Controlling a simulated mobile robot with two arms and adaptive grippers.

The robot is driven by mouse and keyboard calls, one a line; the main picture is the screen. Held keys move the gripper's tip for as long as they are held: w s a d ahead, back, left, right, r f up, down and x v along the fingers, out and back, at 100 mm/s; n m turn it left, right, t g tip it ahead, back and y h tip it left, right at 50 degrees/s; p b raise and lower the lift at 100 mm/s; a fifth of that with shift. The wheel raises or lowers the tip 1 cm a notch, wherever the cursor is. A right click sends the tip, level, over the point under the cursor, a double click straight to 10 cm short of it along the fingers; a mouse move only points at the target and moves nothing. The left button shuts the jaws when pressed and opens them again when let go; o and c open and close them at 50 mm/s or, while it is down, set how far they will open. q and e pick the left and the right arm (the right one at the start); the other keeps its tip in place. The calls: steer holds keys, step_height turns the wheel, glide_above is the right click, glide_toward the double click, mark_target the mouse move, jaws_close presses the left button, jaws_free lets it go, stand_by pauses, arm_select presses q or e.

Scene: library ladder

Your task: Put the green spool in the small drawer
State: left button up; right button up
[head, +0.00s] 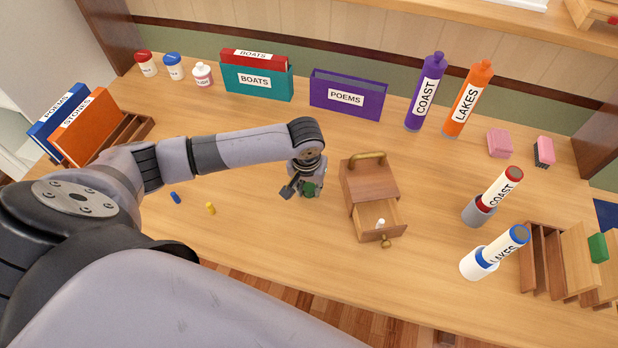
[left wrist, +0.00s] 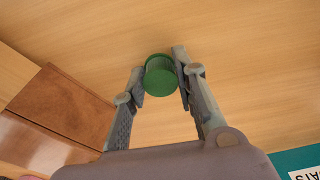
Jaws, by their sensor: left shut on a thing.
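The green spool (head: 309,189) is between the fingertips of my left gripper (head: 299,190), which is shut on it. In the left wrist view the green spool (left wrist: 161,75) sits between the two fingers of the gripper (left wrist: 162,78), with bare table behind it. The small drawer (head: 378,217) is pulled out of a little wooden cabinet (head: 369,182) with a brass handle on top. A small white item (head: 380,223) stands in the drawer. My left gripper is just left of the cabinet. My right gripper is not in view.
A blue spool (head: 175,197) and a yellow spool (head: 210,208) lie on the table to the left. The purple POEMS box (head: 347,95) and the teal BOATS box (head: 257,82) stand behind. Labelled tubes and a wooden rack (head: 560,262) are at the right. The table front is clear.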

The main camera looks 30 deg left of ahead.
arm_select(q)
steer(key=o, duration=0.5)
steer(key=shift+f, duration=0.15)
steer(key=o, duration=0.4)
